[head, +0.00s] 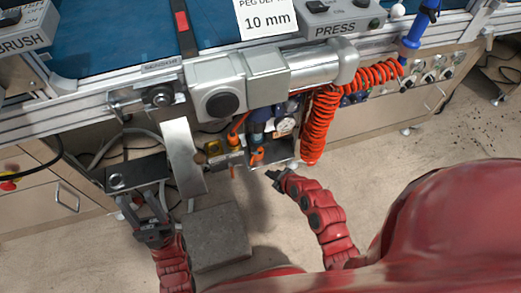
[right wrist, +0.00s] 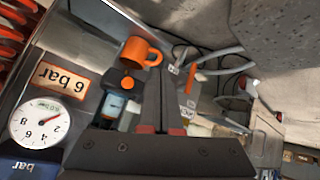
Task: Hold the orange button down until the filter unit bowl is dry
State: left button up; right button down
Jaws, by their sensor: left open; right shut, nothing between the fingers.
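In the right wrist view a round orange button (right wrist: 127,83) sits on a dark fitting, with a larger orange ring-shaped part (right wrist: 140,52) behind it. A bluish, partly clear bowl (right wrist: 112,105) is beside the button, partly hidden; whether liquid is in it I cannot tell. In the head view the filter unit (head: 258,132) hangs under the conveyor. My right gripper (head: 272,177) is shut and empty below it; its fingers (right wrist: 163,100) point up beside the button, and contact is not clear. My left gripper (head: 150,206) is open and empty below a dark bracket at left.
A pressure gauge (right wrist: 38,122) and a "6 bar" label (right wrist: 62,82) are beside the bowl. A coiled red hose (head: 319,125) hangs right of the unit. A metal plate (head: 184,155) hangs to its left. A grey block (head: 218,238) lies on the floor.

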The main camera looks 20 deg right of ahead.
aim_at(260, 149)
jog(key=w+b, duration=0.1)
jog(key=w, duration=0.6)
jog(key=shift+w+a, duration=0.15)
jog(key=shift+w, duration=0.1)
jog(key=shift+w, duration=0.1)
dwell(1.6)
jog(key=shift+w+b, duration=0.3)
jog(key=shift+b, duration=0.15)
jog(key=shift+w+r+b, duration=0.1)
jog(key=shift+w+b, duration=0.2)
jog(key=shift+w, duration=0.15)
dwell(2.5)
